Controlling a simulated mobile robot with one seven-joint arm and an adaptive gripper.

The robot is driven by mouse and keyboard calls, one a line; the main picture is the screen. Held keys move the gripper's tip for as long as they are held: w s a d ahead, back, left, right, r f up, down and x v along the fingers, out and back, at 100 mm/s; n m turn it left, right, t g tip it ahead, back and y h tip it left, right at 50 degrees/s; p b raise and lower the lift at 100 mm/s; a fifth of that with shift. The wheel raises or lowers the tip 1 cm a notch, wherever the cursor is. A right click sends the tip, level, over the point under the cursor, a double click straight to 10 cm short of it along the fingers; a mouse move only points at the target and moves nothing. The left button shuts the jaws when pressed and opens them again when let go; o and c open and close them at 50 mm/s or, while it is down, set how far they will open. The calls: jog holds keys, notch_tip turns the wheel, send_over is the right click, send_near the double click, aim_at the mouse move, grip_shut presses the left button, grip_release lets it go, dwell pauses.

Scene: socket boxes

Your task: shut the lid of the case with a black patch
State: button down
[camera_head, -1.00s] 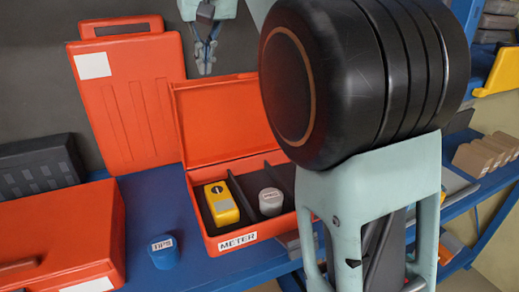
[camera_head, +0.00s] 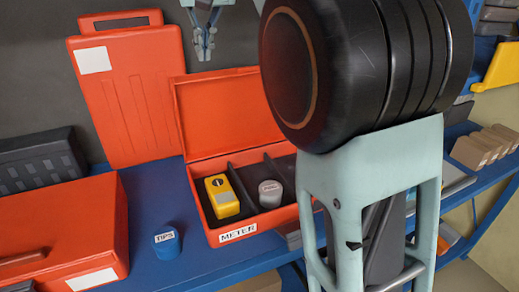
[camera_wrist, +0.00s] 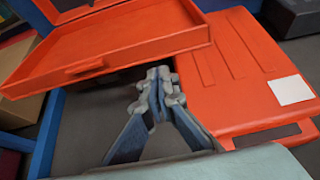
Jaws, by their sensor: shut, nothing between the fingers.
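An orange-red case labelled METER (camera_head: 238,232) stands open on the blue bench, its lid (camera_head: 228,115) raised at the back. A yellow meter (camera_head: 222,196) and a grey round piece (camera_head: 270,193) sit in its compartments. I see no black patch on it; my arm hides its right side. My gripper (camera_head: 203,57) is shut and empty, fingers down, above and behind the raised lid. In the wrist view, the shut fingertips (camera_wrist: 158,73) are beside an open lid (camera_wrist: 110,45) and apparently apart from it.
An upright orange case (camera_head: 130,95) with a white label leans at the back, also in the wrist view (camera_wrist: 240,70). A shut orange case (camera_head: 60,225) lies at left. A blue TIPS pot (camera_head: 166,243) stands between cases. A dark box (camera_head: 40,160) is behind.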

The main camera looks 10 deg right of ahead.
jog(key=w+p, duration=0.4)
jog(key=w, duration=0.1)
jog(key=f+b, duration=0.2)
jog(key=s+f+b, duration=0.1)
jog(key=f+b, duration=0.1)
jog(key=f, duration=0.1)
jog(key=f+b, duration=0.3)
jog(key=shift+s+a+f, duration=0.15)
jog(key=shift+s+a, duration=0.1)
jog(key=shift+a, duration=0.1)
jog(key=s+b, duration=0.1)
jog(key=s, duration=0.1)
jog(key=s+d+f+b, duration=0.1)
jog(key=s+b, duration=0.1)
jog(key=s+f+b, duration=0.1)
jog(key=s+b, duration=0.1)
jog(key=shift+s+d, duration=0.1)
jog(key=shift+d, duration=0.05)
notch_tip(320, 180, up, 6)
jog(key=p, duration=0.6)
jog(key=shift+s, duration=0.15)
dwell(0.6)
jog(key=shift+r, duration=0.1)
